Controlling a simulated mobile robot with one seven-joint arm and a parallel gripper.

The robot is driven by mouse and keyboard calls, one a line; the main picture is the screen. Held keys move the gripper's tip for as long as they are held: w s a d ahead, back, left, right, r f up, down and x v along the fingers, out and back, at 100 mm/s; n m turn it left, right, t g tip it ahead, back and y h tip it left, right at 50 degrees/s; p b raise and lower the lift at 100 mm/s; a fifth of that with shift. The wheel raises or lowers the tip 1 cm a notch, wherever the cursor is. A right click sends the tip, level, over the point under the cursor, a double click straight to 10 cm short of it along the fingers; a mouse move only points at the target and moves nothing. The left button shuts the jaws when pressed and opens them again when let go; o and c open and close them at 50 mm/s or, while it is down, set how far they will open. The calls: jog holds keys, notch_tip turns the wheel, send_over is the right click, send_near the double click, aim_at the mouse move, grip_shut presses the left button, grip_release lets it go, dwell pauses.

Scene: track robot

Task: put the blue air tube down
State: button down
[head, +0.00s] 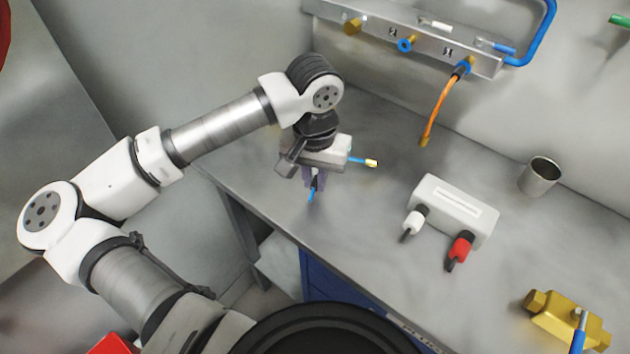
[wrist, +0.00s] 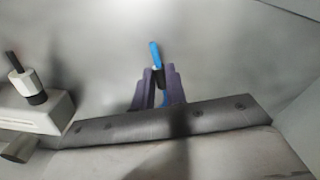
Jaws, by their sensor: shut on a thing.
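My gripper (head: 314,182) hangs fingers-down over the left part of the grey bench (head: 370,212), near its front edge. It is shut on the blue air tube (head: 311,195). A blue end of the tube pokes out below the fingers. A blue piece with a brass tip (head: 370,163) sticks out to the right behind my gripper; it looks like the same tube, but the middle is hidden. In the wrist view the tube (wrist: 154,54) shows between the two purple fingers (wrist: 158,82), with a dark band at the grip. Whether the tube touches the bench I cannot tell.
A white box (head: 452,207) with a white and a red plug stands to the right. An orange hose (head: 436,110) hangs from the wall manifold (head: 430,48). Bench around my gripper is clear.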

jog(key=shift+f, duration=1.3)
jog(key=shift+f, duration=0.15)
jog(key=c, duration=1.4)
grip_release()
jog(key=shift+c, duration=0.2)
